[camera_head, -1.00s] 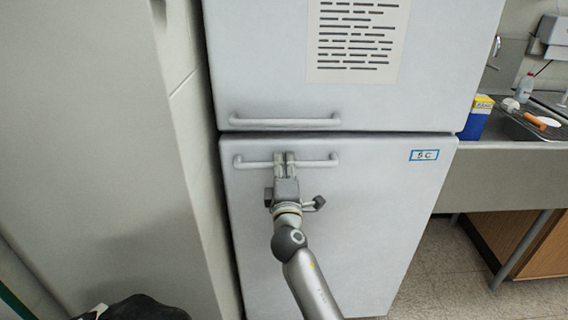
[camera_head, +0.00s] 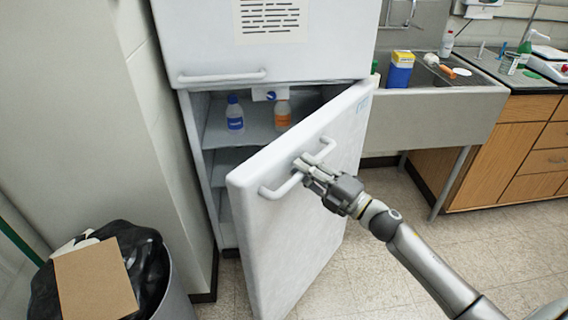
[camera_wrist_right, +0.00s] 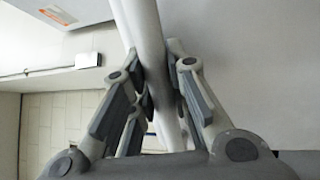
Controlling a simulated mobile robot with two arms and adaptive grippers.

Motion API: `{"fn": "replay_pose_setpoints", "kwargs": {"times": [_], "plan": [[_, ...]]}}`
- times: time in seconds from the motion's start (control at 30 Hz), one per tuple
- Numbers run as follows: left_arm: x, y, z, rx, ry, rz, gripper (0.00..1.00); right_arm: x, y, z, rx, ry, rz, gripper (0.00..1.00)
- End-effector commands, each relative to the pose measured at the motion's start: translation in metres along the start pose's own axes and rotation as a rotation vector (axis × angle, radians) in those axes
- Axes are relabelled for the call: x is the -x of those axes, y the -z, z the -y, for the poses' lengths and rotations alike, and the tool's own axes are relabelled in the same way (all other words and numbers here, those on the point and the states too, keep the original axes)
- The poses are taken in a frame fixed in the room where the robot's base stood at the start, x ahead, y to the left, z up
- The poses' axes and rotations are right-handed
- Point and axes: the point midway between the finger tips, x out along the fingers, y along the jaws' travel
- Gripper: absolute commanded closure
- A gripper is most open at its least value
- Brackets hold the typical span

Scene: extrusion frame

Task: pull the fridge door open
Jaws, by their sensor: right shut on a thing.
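The lower fridge door (camera_head: 285,240) stands well open in the head view, swung out toward me with its hinge side at the right. My right gripper (camera_head: 305,170) is shut on the door's white bar handle (camera_head: 275,190). In the right wrist view the handle (camera_wrist_right: 145,40) runs between the fingers of the gripper (camera_wrist_right: 160,95). The fridge interior shows shelves, with a blue-labelled bottle (camera_head: 235,115) and an orange-labelled bottle (camera_head: 283,113) on the upper one. The upper door (camera_head: 200,40) is closed. My left gripper is not in view.
A bin with a black bag (camera_head: 140,255) and a cardboard piece (camera_head: 95,283) stands at the lower left, near the open door. A sink counter (camera_head: 430,120) and wooden cabinets (camera_head: 530,160) are at the right.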

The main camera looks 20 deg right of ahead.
Motion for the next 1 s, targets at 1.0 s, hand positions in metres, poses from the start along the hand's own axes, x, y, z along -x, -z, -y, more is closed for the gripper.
{"fn": "replay_pose_setpoints", "kwargs": {"times": [1.0], "plan": [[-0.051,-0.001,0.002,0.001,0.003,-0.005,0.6,0.134,-0.055,-0.028,-0.061,-0.003,-0.319,1.0]]}}
